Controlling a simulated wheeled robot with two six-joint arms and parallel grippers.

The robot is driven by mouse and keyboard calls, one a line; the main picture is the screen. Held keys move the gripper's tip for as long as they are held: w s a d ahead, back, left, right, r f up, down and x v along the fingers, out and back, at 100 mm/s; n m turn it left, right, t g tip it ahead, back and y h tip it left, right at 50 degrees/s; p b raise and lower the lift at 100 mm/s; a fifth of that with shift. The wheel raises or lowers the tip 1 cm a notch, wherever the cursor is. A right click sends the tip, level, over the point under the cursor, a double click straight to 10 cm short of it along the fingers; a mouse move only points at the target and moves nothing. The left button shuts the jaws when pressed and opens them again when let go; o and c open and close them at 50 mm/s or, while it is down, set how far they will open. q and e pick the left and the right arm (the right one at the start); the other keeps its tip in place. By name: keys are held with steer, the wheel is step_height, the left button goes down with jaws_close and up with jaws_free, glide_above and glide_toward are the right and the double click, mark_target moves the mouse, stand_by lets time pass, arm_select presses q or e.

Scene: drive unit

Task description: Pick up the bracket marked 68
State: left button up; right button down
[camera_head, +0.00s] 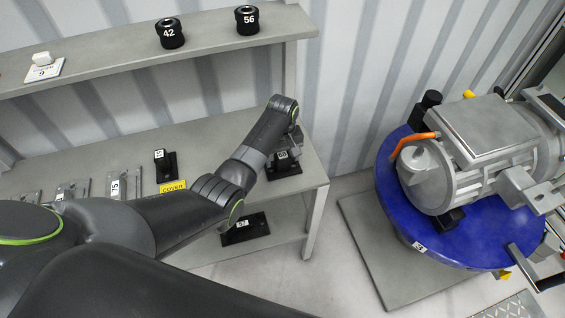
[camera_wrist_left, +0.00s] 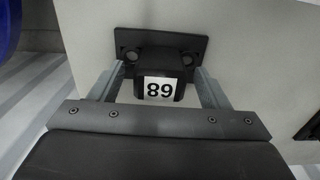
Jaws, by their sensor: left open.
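The black bracket marked 68 (camera_head: 284,170) rests on the right end of the grey bench (camera_head: 322,178). In the left wrist view the bracket (camera_wrist_left: 160,87) has a flat base with holes and a raised block. Its white label reads as 89 there, which is 68 upside down. My left gripper (camera_head: 290,145) is over the bracket. In the wrist view my left gripper (camera_wrist_left: 162,78) is open, with one finger on each side of the block. Whether the fingers touch it I cannot tell. My right gripper is not in view.
Another black bracket (camera_head: 245,229) lies on the lower shelf. A further black bracket (camera_head: 165,166) and a yellow cover label (camera_head: 172,187) are on the bench to the left. The upper shelf (camera_head: 215,47) holds black rings. A blue round table (camera_head: 385,185) carries the grey drive unit (camera_head: 475,145) at right.

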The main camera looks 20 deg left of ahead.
arm_select(q)
steer(key=c, duration=1.4)
steer(key=shift+w, duration=0.1)
jaws_close()
steer(key=shift+r, duration=0.15)
